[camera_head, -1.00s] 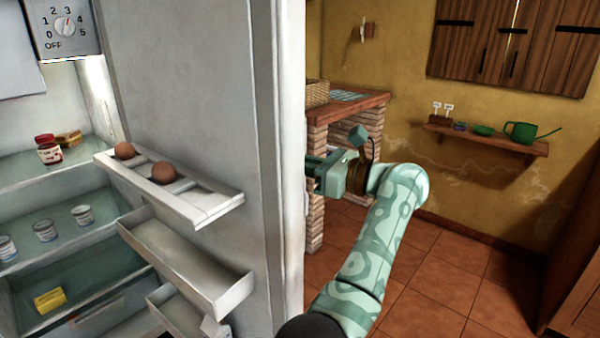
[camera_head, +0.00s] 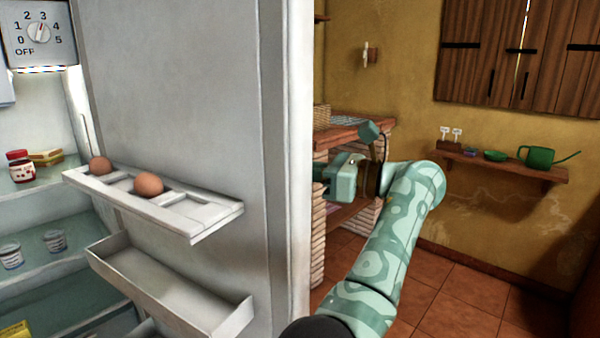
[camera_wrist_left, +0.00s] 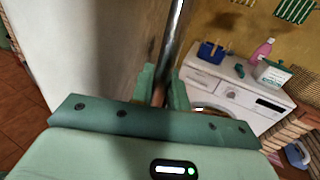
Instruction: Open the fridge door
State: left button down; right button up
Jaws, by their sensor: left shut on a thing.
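The white fridge door (camera_head: 190,110) stands open, its inner side with the shelves facing me and its edge near the middle of the head view. My left gripper (camera_head: 325,185) is on the outer side of the door; its fingertips are hidden behind the door edge. In the left wrist view, the left gripper (camera_wrist_left: 160,92) is shut on the metal bar handle (camera_wrist_left: 174,45) of the door. The fridge interior (camera_head: 50,215) shows at the left, with jars on its shelves. My right gripper is not in view.
Two eggs, one of them the brown egg (camera_head: 148,184), sit in the door's egg rack (camera_head: 210,216). A brick counter (camera_head: 345,130) stands behind my left arm. A wall shelf (camera_head: 505,165) holds a green watering can (camera_head: 538,156). Tiled floor (camera_head: 450,295) is clear at the lower right.

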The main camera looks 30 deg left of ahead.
pick_arm(q)
jog(key=shift+f, duration=0.1)
jog(key=c, duration=1.4)
grip_release()
jog(key=shift+c, duration=0.2)
jog(key=w+d+b, duration=0.1)
jog(key=d, duration=0.6)
jog(key=shift+w+d, duration=0.15)
jog(key=shift+d, duration=0.15)
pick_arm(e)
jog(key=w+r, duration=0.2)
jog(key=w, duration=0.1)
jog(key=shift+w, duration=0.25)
